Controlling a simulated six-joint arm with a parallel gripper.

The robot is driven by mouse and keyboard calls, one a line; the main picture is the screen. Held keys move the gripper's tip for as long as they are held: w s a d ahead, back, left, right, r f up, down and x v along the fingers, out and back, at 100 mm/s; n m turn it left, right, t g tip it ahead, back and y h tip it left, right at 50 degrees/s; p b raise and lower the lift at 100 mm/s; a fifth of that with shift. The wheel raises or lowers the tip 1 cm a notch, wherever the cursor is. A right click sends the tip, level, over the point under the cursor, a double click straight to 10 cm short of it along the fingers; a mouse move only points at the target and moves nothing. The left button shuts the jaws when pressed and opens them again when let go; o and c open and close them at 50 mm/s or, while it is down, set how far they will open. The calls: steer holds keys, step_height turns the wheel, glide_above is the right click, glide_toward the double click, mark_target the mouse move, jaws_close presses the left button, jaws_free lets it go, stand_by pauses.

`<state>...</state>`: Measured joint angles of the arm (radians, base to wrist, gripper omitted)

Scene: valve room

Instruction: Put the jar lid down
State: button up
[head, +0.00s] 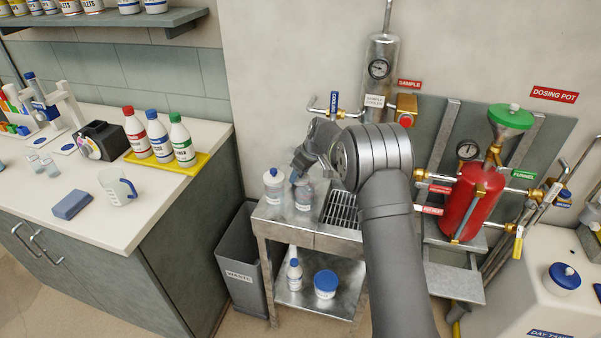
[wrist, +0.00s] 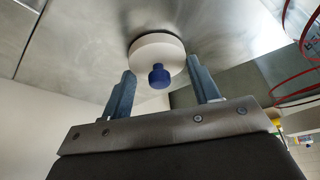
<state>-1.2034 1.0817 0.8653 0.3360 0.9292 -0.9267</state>
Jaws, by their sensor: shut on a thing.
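In the wrist view, a round white piece with a small blue knob (wrist: 158,60), which I take for the jar lid, sits between the two finger ends of my gripper (wrist: 160,66). My gripper is shut on its sides. What is under it is hidden. In the head view my gripper (head: 297,176) is low over the metal stand (head: 272,222), just above a greyish jar (head: 304,197) with a label. The lid cannot be made out there. I cannot tell whether the lid touches the jar.
A white bottle with a blue top (head: 273,188) stands close left of my gripper. A grate (head: 341,209) lies to the right. The lower shelf holds a small bottle (head: 294,275) and a blue-lidded tub (head: 325,285). A waste bin (head: 240,262) stands left.

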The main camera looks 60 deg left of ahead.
steer(key=shift+f, duration=0.2)
steer(key=o, duration=1)
steer(key=v, duration=1.2)
steer(key=shift+r, duration=0.2)
steer(key=shift+f, duration=0.15)
steer(key=x, duration=1.1)
steer(key=shift+s+a+f, duration=0.15)
steer(key=shift+f, duration=0.2)
steer(key=shift+r, duration=0.4)
steer(key=shift+s+r, duration=0.1)
steer(key=shift+r, duration=1.75)
